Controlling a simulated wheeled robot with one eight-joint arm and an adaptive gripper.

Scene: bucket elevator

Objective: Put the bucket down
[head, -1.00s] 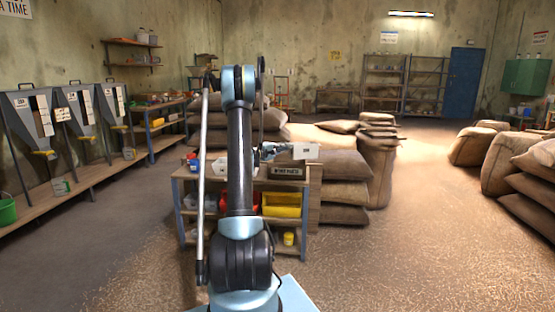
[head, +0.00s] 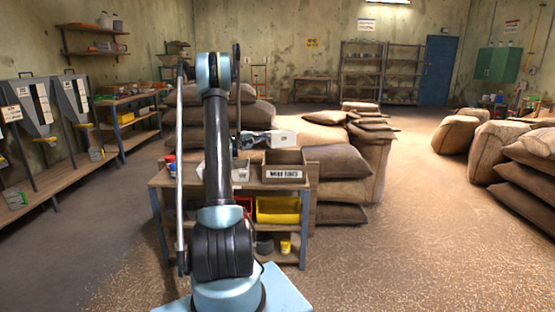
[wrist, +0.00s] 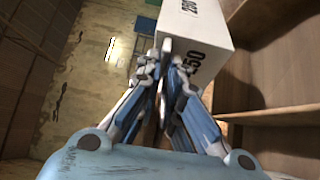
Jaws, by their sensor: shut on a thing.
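A white box-shaped bucket (head: 285,138) is at the end of my arm in the head view, raised near the open wooden crate (head: 285,174) on the bench. The crate's front label is hard to read. My gripper (head: 267,138) is at the bucket's left end. In the wrist view the bucket (wrist: 195,30) shows dark printing that includes "50". My gripper (wrist: 165,68) is shut on its near edge there. The bucket's far side is hidden. I cannot tell whether it is directly over the crate.
The bench (head: 162,185) also holds a pale container (head: 240,170), with a yellow bin (head: 278,210) on its shelf. Stuffed sacks (head: 340,163) are piled behind and to the right. Grey hoppers (head: 32,110) line the left wall. Open floor lies at the right.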

